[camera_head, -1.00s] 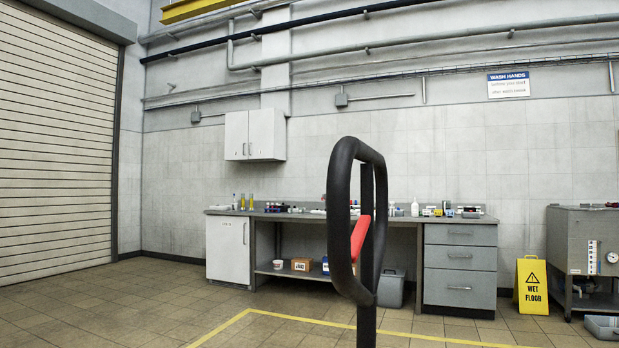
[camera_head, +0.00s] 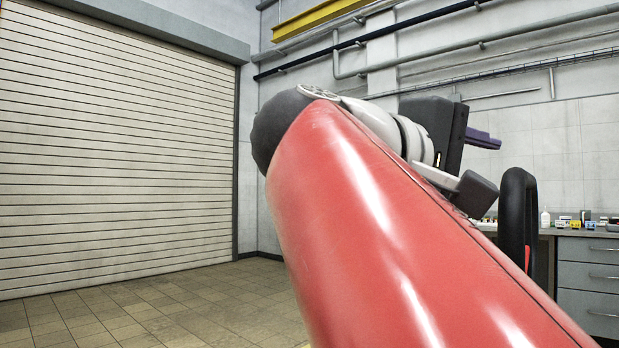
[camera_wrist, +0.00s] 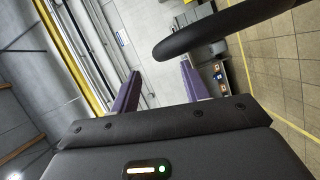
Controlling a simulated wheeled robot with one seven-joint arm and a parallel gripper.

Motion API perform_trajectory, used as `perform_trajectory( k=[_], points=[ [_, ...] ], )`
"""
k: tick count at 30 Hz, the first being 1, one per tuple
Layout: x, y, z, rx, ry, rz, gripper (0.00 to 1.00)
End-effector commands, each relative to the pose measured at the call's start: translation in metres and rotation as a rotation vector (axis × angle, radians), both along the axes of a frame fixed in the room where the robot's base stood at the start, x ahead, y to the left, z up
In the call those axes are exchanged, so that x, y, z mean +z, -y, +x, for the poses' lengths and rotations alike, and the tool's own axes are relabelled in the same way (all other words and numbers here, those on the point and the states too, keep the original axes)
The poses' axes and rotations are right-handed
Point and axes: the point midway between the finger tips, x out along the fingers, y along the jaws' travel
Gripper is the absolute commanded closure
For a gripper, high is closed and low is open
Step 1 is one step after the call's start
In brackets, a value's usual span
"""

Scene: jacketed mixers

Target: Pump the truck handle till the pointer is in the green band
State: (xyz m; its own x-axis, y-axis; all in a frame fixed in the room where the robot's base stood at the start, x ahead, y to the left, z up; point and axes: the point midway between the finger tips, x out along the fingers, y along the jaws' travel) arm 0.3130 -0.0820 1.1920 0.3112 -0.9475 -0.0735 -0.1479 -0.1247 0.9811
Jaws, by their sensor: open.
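The black loop handle of the truck (camera_head: 517,222) stands at the right in the head view, partly cut off by my red arm. A bit of its red lever (camera_head: 527,258) shows inside the loop. My gripper (camera_head: 484,139) is left of and above the handle in that view, its purple fingers pointing right. In the wrist view the handle's black bar (camera_wrist: 215,32) crosses the upper right, beyond the open fingers of my gripper (camera_wrist: 160,85). Nothing is between the fingers, and I see no contact. No pointer or green band is in view.
A workbench with grey drawers (camera_head: 590,277) stands behind the handle at the right, with small items on top. A closed roller shutter (camera_head: 120,150) fills the left. The tiled floor (camera_head: 170,310) in front of it is clear.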

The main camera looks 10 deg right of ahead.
Motion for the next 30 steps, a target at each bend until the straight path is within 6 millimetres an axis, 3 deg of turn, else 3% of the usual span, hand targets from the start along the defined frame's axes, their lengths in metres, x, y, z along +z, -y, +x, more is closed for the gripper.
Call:
perform_trajectory(
  k=[10,22,30],
  points=[
    [-0.005,0.05,0.016,0.001,0.0,0.002,0.54],
    [-0.006,0.059,0.02,0.003,0.001,0.002,0.54],
    [-0.006,0.058,0.02,0.003,0.001,0.002,0.89]
  ],
)
